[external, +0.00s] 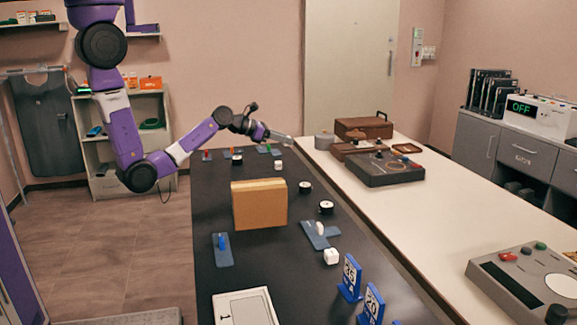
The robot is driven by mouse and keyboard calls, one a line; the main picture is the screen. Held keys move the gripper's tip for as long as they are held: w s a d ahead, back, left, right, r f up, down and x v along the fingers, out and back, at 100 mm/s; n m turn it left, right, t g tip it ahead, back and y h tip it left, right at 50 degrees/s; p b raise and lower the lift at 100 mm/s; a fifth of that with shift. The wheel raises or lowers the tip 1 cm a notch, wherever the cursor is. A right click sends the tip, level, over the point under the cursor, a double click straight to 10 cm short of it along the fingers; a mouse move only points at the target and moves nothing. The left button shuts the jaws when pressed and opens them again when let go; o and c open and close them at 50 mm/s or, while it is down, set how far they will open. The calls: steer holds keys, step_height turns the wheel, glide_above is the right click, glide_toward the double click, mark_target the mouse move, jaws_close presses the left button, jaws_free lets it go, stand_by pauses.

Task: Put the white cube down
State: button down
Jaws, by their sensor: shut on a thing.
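My gripper (288,139) is at the end of the purple arm, above the far part of the dark table, with its tip pointing right. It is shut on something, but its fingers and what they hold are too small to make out. A white cube (332,257) sits on the dark table at the near right, well apart from my gripper. Another small white block (278,165) shows below my gripper, seemingly on the table.
The dark table (205,285) holds an upright tan box (260,204), blue plates (222,249), black-and-white round items (326,208), blue number signs (350,279) and a white panel (245,307). A pale counter (440,215) with devices stands to the right.

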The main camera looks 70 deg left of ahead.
step_height(320, 180, up, 5)
steer(key=shift+f, duration=0.1)
